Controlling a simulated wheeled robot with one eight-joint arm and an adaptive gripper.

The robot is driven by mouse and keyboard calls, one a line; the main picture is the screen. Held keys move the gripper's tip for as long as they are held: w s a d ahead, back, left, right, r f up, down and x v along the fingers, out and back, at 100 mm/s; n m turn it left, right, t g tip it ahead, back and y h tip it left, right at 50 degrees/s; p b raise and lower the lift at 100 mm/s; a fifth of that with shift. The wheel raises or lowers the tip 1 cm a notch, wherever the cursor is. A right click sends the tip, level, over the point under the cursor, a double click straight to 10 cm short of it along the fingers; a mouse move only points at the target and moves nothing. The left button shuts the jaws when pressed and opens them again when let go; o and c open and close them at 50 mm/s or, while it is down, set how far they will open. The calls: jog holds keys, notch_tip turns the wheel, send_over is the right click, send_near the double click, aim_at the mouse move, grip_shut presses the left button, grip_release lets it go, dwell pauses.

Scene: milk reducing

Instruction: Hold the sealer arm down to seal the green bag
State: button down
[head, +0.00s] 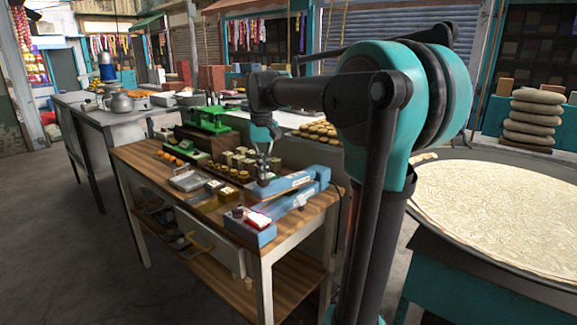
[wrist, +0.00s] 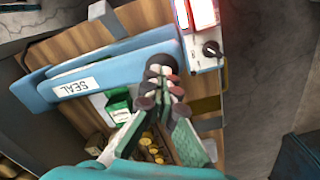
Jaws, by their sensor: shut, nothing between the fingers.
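The blue sealer (head: 296,199) lies on the wooden bench, its long arm (head: 285,183) running toward the back right. In the wrist view the blue arm with a SEAL label (wrist: 84,86) crosses the left side and ends near a dark round knob. A green packet with a white label (wrist: 118,105), probably the green bag, shows beside the arm, partly hidden by a finger.
The sealer's control box (head: 252,226) has a lit red part and, in the wrist view, a black dial (wrist: 211,49). A large round pan (head: 490,215) is at right.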

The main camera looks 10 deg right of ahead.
jog(key=shift+f, duration=0.1)
jog(key=shift+s+a+f, duration=0.1)
jog(key=shift+a+f, duration=0.05)
jog(key=shift+f, duration=0.5)
jog(key=shift+s+a+f, duration=0.1)
jog(key=shift+f, duration=0.65)
dwell(2.2)
notch_tip(320, 180, up, 15)
dwell(2.0)
